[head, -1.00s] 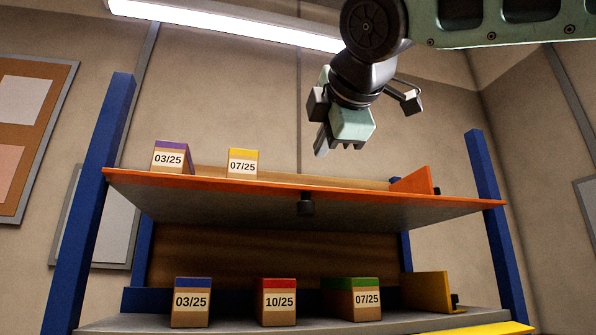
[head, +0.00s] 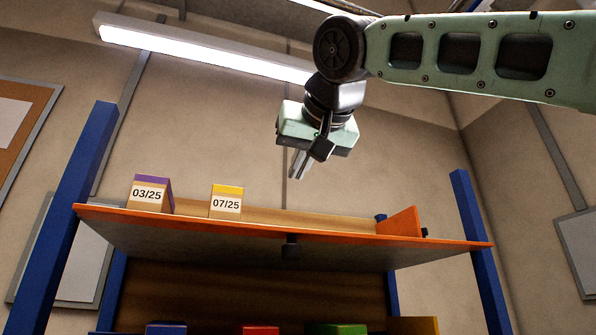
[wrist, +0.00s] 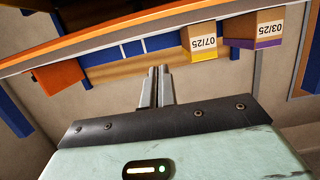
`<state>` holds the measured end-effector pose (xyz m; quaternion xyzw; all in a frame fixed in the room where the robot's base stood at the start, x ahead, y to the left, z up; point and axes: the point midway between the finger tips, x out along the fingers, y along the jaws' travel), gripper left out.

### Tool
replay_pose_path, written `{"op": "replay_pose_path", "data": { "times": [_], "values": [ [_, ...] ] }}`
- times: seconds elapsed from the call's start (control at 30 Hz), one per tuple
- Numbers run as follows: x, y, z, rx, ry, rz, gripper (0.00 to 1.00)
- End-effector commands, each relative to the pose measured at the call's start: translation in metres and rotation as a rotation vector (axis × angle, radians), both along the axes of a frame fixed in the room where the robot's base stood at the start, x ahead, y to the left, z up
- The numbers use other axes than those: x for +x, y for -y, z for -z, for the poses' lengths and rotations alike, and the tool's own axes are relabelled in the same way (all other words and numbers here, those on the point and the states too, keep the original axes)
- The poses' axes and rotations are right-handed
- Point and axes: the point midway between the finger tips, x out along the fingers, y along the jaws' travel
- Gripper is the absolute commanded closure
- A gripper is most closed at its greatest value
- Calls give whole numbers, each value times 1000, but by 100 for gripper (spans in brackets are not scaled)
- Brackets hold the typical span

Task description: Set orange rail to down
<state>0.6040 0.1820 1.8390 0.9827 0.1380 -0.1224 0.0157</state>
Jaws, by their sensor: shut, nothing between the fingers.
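The orange rail (head: 330,233) is the front edge of the upper shelf and slopes slightly down to the right. It also shows in the wrist view (wrist: 140,22). A dark block (head: 291,247) sits under the shelf at the middle of the rail. My gripper (head: 297,178) is above the upper shelf, apart from the rail, fingers pointing down. In the wrist view my gripper (wrist: 156,72) has its two fingers together with nothing between them.
On the upper shelf stand a purple-topped box (head: 152,195) marked 03/25 and a yellow-topped box (head: 227,202) marked 07/25. An orange divider (head: 400,222) stands at the right. Blue posts (head: 65,215) flank the shelf. Lower-shelf boxes (head: 262,330) show only their tops.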

Motion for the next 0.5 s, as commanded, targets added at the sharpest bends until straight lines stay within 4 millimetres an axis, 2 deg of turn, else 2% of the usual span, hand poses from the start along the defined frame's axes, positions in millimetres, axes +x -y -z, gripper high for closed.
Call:
{"op": "replay_pose_path", "data": {
  "times": [0.37, 0.5],
  "values": [
    [74, -21, 16, -4, -3, -1, 100],
    [71, -19, 39, -6, 2, 1, 100]
  ]
}}
